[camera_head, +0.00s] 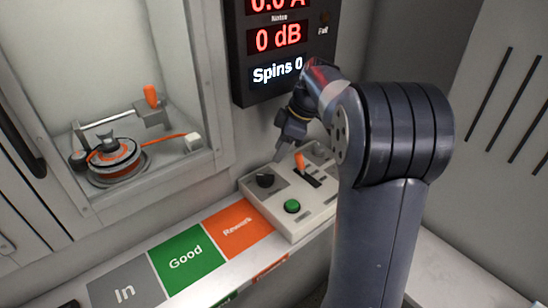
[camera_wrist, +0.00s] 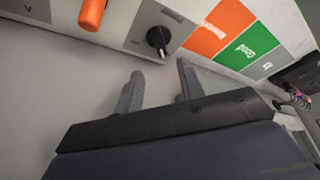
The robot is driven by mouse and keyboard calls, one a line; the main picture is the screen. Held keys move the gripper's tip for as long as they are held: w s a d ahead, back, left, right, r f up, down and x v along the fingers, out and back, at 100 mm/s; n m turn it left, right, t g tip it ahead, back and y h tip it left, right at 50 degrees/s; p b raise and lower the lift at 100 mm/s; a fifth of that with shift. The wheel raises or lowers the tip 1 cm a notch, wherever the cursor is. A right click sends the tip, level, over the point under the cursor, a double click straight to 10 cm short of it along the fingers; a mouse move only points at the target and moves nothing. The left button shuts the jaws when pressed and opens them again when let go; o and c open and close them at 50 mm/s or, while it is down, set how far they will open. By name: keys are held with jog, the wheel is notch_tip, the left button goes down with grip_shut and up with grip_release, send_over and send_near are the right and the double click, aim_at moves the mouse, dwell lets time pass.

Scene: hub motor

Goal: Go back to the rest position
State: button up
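My gripper (camera_head: 280,155) hangs above the back left part of the control box in the head view, close to the black knob. In the wrist view my gripper (camera_wrist: 160,78) shows two grey fingers spread apart with nothing between them. The black knob (camera_wrist: 158,38) lies beyond the fingertips there, apart from them. My arm fills the right middle of the head view and hides part of the control box.
The control box (camera_head: 318,222) carries a black knob (camera_head: 265,180), an orange lever (camera_head: 299,162) and a green button (camera_head: 292,206). A hub motor (camera_head: 117,158) sits in the left bay. A display (camera_head: 278,72) reads 0 dB and Spins 0. The In, Good and Rework areas look empty.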

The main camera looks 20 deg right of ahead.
aim_at(265, 175)
jog(key=shift+s+d+r, duration=0.1)
jog(key=shift+d+r, duration=0.1)
jog(key=shift+r, duration=0.35)
jog(key=shift+f, duration=0.1)
jog(key=b+x, duration=0.1)
jog(key=x, duration=0.9)
jog(key=shift+a+f+b, duration=0.15)
jog(key=shift+f+b, duration=0.15)
jog(key=shift+f, duration=0.05)
